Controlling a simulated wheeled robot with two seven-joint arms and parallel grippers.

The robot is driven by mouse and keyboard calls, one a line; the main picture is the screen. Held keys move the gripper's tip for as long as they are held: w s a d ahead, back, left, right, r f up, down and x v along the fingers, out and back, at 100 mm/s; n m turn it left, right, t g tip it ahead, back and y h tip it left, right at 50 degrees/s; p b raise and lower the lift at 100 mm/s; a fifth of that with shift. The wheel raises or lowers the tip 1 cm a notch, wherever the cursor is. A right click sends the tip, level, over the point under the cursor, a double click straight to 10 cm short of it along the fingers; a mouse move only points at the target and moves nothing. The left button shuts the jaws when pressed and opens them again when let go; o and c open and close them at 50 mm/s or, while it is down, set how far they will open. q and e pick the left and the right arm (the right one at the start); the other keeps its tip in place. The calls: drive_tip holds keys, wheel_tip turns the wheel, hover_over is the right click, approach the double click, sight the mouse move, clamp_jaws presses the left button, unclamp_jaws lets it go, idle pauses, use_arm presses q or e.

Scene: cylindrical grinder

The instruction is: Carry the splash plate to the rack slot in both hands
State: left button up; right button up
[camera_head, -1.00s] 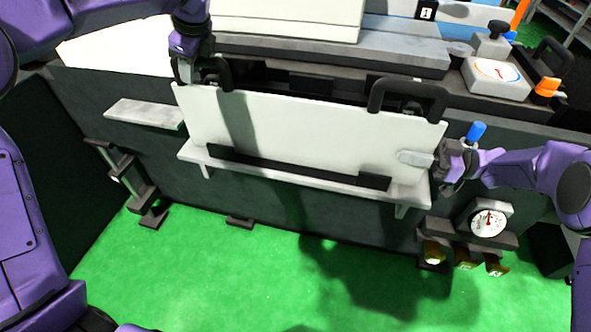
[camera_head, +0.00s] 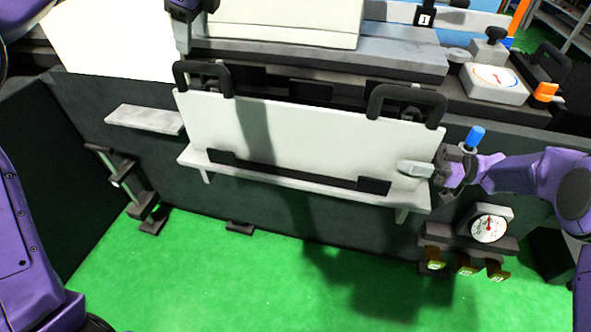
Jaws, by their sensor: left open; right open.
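The splash plate (camera_head: 300,130) is a wide white panel with a black handle at its top left (camera_head: 203,68) and another at its top right (camera_head: 408,93). It stands nearly upright on the rack shelf (camera_head: 290,180), its lower edge behind the dark strip of the slot (camera_head: 300,174). My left gripper (camera_head: 184,36) is open, above the left handle and apart from it, partly cut off by the top edge. My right gripper (camera_head: 440,167) is open beside the plate's lower right edge, near a grey rounded tab (camera_head: 415,168). Whether it touches the tab is unclear.
The grinder bed (camera_head: 330,55) is behind the plate. A grey ledge (camera_head: 145,119) sits to the left. A blue knob (camera_head: 475,137) and a dial gauge (camera_head: 489,228) are at the right. Green floor (camera_head: 230,280) is open in front.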

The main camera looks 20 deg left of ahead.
use_arm(q)
drive_tip(key=shift+d+r, duration=0.1)
drive_tip(key=shift+r, duration=0.2)
use_arm(e)
drive_tip(key=d, duration=1.2)
